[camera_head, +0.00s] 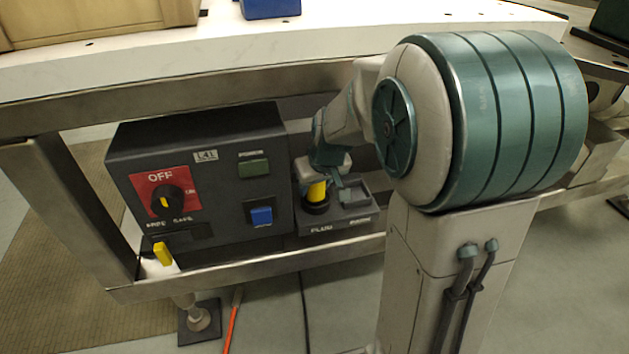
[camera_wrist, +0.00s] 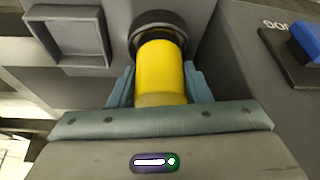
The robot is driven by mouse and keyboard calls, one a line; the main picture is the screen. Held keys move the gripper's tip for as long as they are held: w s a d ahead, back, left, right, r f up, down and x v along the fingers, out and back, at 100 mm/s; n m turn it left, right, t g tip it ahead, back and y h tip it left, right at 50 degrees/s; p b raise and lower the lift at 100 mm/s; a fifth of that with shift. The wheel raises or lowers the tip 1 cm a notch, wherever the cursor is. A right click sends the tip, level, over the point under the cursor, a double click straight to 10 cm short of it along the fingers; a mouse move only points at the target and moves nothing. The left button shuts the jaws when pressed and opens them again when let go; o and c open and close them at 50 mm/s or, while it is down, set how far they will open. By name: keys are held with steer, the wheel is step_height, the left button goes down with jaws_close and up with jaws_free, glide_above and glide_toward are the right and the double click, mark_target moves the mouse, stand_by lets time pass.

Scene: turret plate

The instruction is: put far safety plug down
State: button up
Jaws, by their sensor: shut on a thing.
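The safety plug (camera_head: 317,190) is a yellow cylinder at a dark round socket on the small grey block labelled PLUG (camera_head: 322,230), right of the control box. In the wrist view the yellow plug (camera_wrist: 161,72) stands between my gripper's fingers (camera_wrist: 160,88), with its far end at the black ring (camera_wrist: 160,22). My gripper (camera_head: 322,178) is shut on the plug. I cannot tell how deep the plug sits in the ring. A square recess (camera_wrist: 80,35) lies beside the ring on the same block; it is empty.
The dark control box (camera_head: 230,190) has a red OFF dial (camera_head: 164,197), a green button (camera_head: 254,168) and a blue switch (camera_head: 261,215). The white table top (camera_head: 200,75) overhangs above, and the metal shelf rail (camera_head: 260,268) runs below.

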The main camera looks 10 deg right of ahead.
steer(key=shift+f, duration=0.15)
steer(key=shift+f, duration=0.15)
steer(key=o, duration=1.1)
steer(key=shift+c, duration=0.2)
steer(key=a+p+v, duration=0.1)
steer(key=p+v, duration=0.4)
steer(key=v, duration=0.7)
steer(key=s+f+m+g, duration=0.2)
steer(key=s+f+g, duration=0.1)
steer(key=s, duration=1.3)
steer(key=shift+f+h, duration=0.35)
steer(key=shift+h, duration=0.05)
steer(key=shift+a, duration=0.1)
